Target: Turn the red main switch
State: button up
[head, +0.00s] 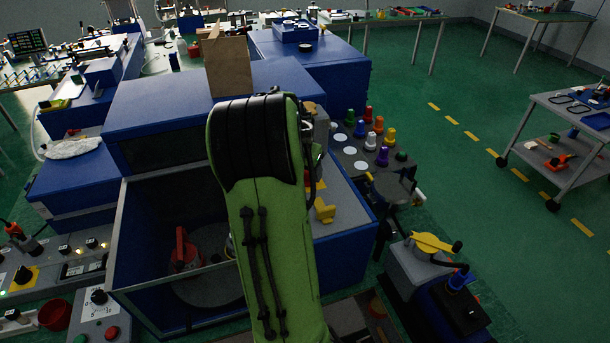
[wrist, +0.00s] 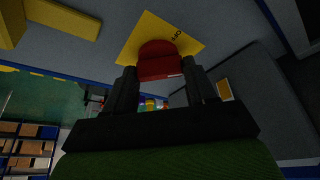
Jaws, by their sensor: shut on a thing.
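The red main switch (wrist: 159,60) sits on a yellow square plate (wrist: 143,32) with small dark marking on a grey panel, at the top middle of the wrist view. The plate looks tilted in the picture. My gripper (wrist: 161,75) has its two black fingers on either side of the red knob, shut on it. How far the knob is turned is hard to read in the dim light. In the head view my green arm covers the middle, and the switch and fingertips are hidden behind it.
A blue machine top with a brown carton (head: 228,66) stands behind my arm. Coloured knobs (head: 368,130) stand on a grey board to the right. A yellow block (wrist: 62,18) juts from the panel left of the switch.

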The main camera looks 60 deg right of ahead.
jog(key=n+t, duration=0.1)
jog(key=n, duration=0.1)
jog(key=n+b, duration=0.1)
jog(key=n, duration=0.1)
jog(key=shift+s+d+n+t, duration=0.1)
jog(key=shift+s+n+t, duration=0.1)
jog(key=shift+n+t, duration=0.15)
jog(key=shift+n+t+y+b, duration=0.2)
jog(key=shift+n+t+y, duration=0.15)
jog(key=shift+n, duration=0.75)
jog(key=shift+n+t+y+b, duration=0.15)
jog(key=shift+n+t+y, duration=0.2)
jog(key=shift+n, duration=0.7)
jog(key=o, duration=1)
jog(key=shift+o, duration=0.2)
jog(key=p+v, duration=0.3)
jog(key=v, duration=1.2)
jog(key=shift+s+r, duration=0.2)
jog(key=shift+r, duration=0.15)
